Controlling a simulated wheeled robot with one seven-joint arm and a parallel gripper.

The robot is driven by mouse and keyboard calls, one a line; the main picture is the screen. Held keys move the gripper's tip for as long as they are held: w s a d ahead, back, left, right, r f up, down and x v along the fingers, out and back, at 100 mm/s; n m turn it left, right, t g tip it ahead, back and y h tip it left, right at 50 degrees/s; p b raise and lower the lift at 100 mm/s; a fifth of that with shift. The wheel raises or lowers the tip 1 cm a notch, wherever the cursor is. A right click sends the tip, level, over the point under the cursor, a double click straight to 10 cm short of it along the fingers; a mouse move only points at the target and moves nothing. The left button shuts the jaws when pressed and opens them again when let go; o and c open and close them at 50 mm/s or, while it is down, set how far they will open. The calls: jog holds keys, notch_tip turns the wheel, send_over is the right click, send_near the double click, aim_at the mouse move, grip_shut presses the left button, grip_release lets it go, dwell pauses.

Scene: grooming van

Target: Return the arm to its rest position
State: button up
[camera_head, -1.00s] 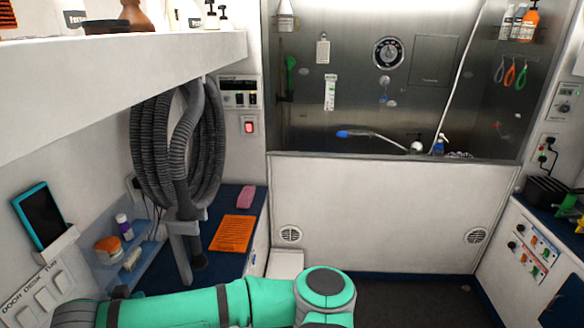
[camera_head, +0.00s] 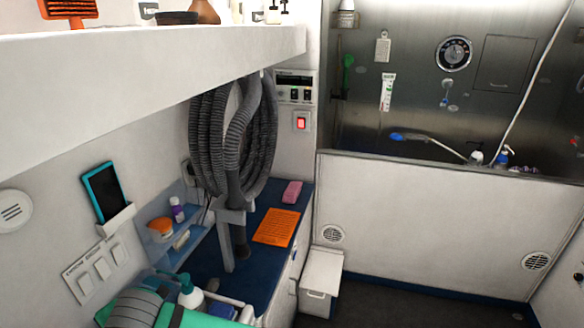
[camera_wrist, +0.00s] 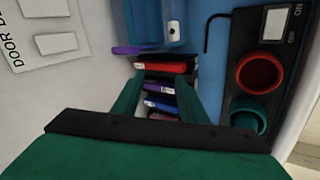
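My arm (camera_head: 190,317) is green and grey and shows only at the bottom left edge of the head view, low beside the blue counter (camera_head: 222,291). My gripper (camera_wrist: 167,83) is hidden there but shows in the wrist view. Its two green fingers stand apart, with a gap between them. Small red, blue and purple items (camera_wrist: 162,88) show through this gap, seemingly beyond the fingers. I see nothing clearly held.
A white shelf (camera_head: 150,66) overhangs the left side. A coiled grey hose (camera_head: 215,140) hangs above the counter, near an orange mat (camera_head: 277,227). A phone (camera_head: 103,191) is on the left wall. A white bin (camera_head: 320,280) stands by the tub panel (camera_head: 440,215).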

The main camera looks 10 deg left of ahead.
jog(key=s+a+r+m+y, duration=0.2)
jog(key=a+r+m+y, duration=0.3)
jog(key=a+r+y, duration=0.1)
jog(key=w+d+r+m+t+y, duration=0.3)
jog(key=w+m, duration=0.1)
jog(key=m, duration=0.2)
jog(key=w+d+f+m+t+h, duration=0.1)
jog(key=d+f+m+t+h, duration=0.3)
jog(key=d+f+m+t, duration=0.65)
jog(key=w+d+f+m+t+h, duration=0.1)
jog(key=d+f+m+h, duration=0.55)
jog(key=d, duration=0.85)
jog(key=s+d+f+m+h, duration=0.2)
jog(key=s+d+m+h, duration=0.2)
jog(key=s+d, duration=1.6)
jog(key=d+h, duration=0.1)
jog(key=d, duration=0.2)
jog(key=shift+s+f, duration=0.2)
jog(key=shift+s, duration=0.1)
jog(key=shift+h, duration=0.25)
